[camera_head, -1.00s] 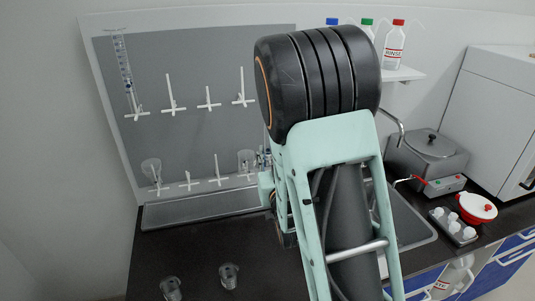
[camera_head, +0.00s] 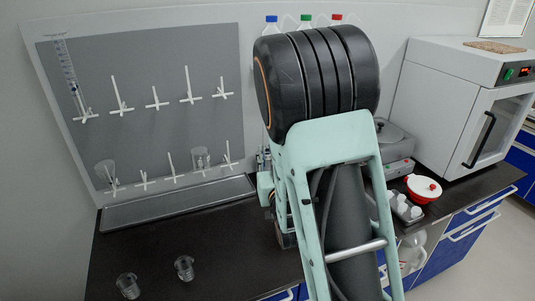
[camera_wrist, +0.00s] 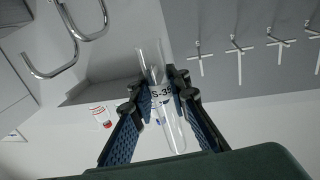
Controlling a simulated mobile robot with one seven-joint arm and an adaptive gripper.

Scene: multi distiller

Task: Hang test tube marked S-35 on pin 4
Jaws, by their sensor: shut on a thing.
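My gripper (camera_wrist: 160,88) is shut on a clear glass test tube (camera_wrist: 170,125) in the wrist view, with one finger on each side of it. The tube's white label starts "S-3"; its last character is hard to read. In the head view my arm hides the gripper and tube. The grey pegboard (camera_head: 140,135) stands at the left with two rows of white pins. Pins in the upper row include bare ones (camera_head: 190,97) and (camera_head: 155,103). In the wrist view several white pins (camera_wrist: 238,50) appear upside down at upper right, apart from the tube.
A graduated cylinder (camera_head: 68,65) and glass beakers (camera_head: 105,170) hang on the board. Two beakers (camera_head: 184,268) stand on the black counter (camera_head: 220,230). An oven (camera_head: 440,105), a red-and-white pot (camera_head: 423,189) and capped bottles (camera_head: 305,22) are at the right and back. Curved metal pipes (camera_wrist: 50,72) show in the wrist view.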

